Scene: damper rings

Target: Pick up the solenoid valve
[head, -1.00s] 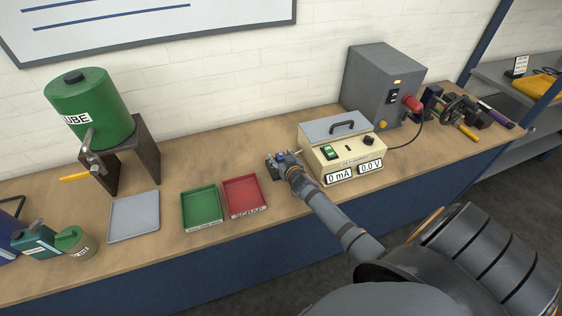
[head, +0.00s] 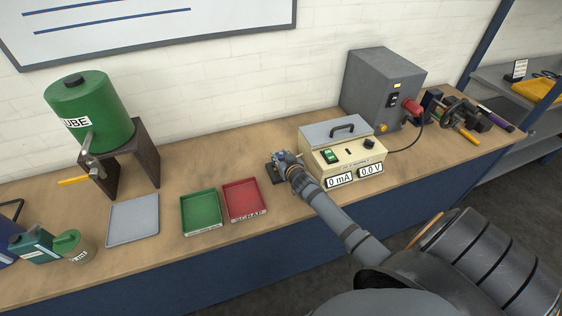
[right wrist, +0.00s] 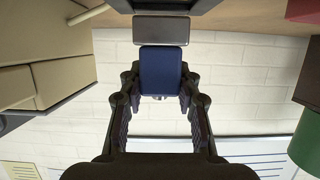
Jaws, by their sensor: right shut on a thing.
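The solenoid valve (right wrist: 161,72) shows as a blue block with a grey part beyond it in the right wrist view. It lies between the two fingers of my right gripper (right wrist: 160,100), which is shut on it. In the head view my right gripper (head: 284,160) is over a small dark base (head: 272,172) on the bench, left of the cream meter box. Only a bit of blue shows at its fingertips there, and most of the valve is hidden. My left gripper is not in view.
The cream meter box (head: 341,158) stands close to the right of the gripper. A red tray (head: 244,212) and a green tray (head: 201,228) lie to the left, with a grey tray (head: 133,232) further left. The bench behind the trays is clear.

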